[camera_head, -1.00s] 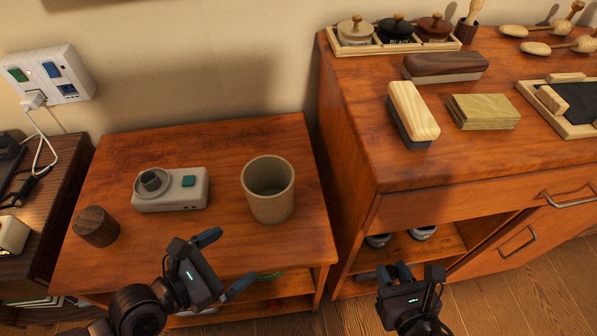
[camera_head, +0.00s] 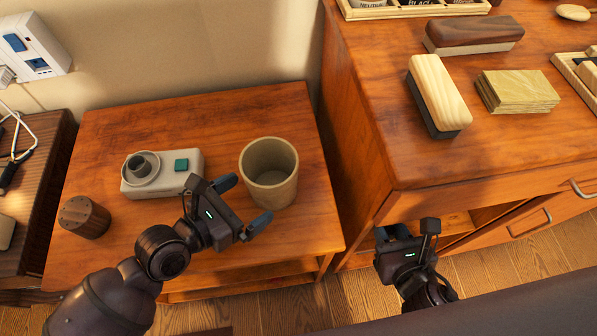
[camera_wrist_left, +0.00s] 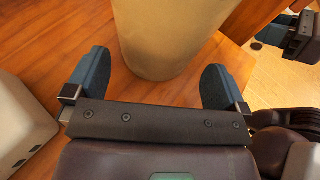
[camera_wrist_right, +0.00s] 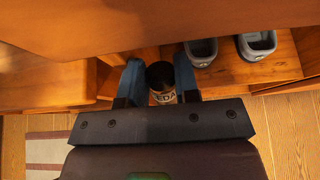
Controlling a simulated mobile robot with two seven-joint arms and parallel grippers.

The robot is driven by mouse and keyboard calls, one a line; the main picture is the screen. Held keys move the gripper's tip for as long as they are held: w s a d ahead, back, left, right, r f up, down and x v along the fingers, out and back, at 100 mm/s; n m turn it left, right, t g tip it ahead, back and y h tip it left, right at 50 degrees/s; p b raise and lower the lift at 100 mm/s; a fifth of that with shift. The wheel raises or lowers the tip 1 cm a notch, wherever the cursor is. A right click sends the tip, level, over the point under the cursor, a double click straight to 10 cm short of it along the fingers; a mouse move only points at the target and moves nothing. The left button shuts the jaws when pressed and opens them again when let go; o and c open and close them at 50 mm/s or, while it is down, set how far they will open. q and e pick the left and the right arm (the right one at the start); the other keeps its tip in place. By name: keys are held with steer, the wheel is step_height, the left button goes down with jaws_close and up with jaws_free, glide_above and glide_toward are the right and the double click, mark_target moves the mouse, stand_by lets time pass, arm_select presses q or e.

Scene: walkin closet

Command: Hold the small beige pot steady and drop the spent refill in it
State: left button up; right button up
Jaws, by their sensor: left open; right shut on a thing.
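The small beige pot (camera_head: 270,187) stands upright on the low wooden table, and its visible inside looks empty. My left gripper (camera_head: 243,203) is open just in front of the pot. In the left wrist view the pot (camera_wrist_left: 170,35) is between and just beyond the fingertips (camera_wrist_left: 158,75), with a gap on each side. My right gripper (camera_head: 397,238) is out over the floor side, in front of the taller cabinet. In the right wrist view its fingers (camera_wrist_right: 160,80) are shut on a small cylinder with a dark top and a lettered pale band (camera_wrist_right: 162,88), likely the spent refill.
A white device with a dial and green button (camera_head: 163,172) stands left of the pot. A dark wooden cylinder (camera_head: 84,217) is farther left. The taller cabinet (camera_head: 365,130) rises right of the table, holding brushes (camera_head: 440,100) and a sanding block stack (camera_head: 517,91).

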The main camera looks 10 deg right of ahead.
mark_target(289, 174)
arm_select(q)
steer(key=x, duration=0.4)
steer(key=shift+w, duration=0.1)
steer(key=shift+x, duration=0.95)
steer(key=shift+c, duration=1.4)
